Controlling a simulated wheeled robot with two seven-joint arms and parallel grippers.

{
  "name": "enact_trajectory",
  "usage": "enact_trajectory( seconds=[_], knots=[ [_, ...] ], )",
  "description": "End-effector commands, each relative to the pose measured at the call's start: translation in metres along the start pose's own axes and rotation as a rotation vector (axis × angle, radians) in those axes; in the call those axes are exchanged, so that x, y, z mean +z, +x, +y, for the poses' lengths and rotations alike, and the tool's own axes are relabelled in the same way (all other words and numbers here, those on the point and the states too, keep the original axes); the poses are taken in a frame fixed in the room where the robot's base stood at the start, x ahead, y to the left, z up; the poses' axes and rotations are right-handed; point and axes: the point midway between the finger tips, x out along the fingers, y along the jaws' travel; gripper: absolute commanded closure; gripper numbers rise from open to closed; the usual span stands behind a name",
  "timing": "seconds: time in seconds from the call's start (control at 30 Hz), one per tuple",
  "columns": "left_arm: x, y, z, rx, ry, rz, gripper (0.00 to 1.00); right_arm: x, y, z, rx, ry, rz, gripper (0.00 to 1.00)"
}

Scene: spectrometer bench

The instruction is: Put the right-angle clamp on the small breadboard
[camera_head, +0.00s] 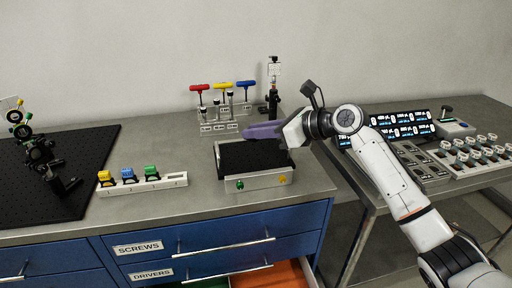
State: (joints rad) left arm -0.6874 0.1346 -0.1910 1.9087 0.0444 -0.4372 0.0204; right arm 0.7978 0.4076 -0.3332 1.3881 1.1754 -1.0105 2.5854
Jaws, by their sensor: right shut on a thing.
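The small breadboard (240,158) is a black plate on a silver base, with a green knob and a yellow knob on its front, near the middle of the bench. My right gripper (252,131), with purple fingers, reaches in from the right over the back part of the breadboard. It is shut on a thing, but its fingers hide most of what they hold. I cannot make out the right-angle clamp clearly anywhere. I cannot tell whether the held thing touches the breadboard. My left gripper is not in view.
A large black breadboard (92,180) with optic mounts lies at the left. A white holder (160,186) bears yellow, blue and green pieces. A clear driver rack (215,127) and a black post (272,103) stand behind the small breadboard. Instruments (402,128) fill the right table.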

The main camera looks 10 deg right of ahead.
Motion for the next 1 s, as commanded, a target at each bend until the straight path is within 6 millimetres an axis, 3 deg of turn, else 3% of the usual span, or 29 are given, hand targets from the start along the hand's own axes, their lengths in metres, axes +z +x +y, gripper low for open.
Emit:
enact_trajectory(
  seconds=[0.4,0.77,0.8,0.9,1.0],
  knots=[
    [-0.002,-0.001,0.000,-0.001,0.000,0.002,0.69,-0.042,0.017,-0.001,-0.001,0.001,0.000,1.00],
    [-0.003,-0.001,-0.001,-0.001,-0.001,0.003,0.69,-0.046,0.019,-0.001,-0.002,-0.001,-0.002,1.00],
    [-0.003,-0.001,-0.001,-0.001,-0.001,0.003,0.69,-0.046,0.019,-0.001,-0.002,-0.001,-0.002,0.80],
    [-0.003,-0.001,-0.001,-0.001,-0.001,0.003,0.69,-0.046,0.019,-0.001,-0.002,-0.001,-0.002,0.65],
    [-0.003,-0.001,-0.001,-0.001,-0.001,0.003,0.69,-0.046,0.019,-0.001,-0.002,-0.001,-0.001,0.65]
  ],
)
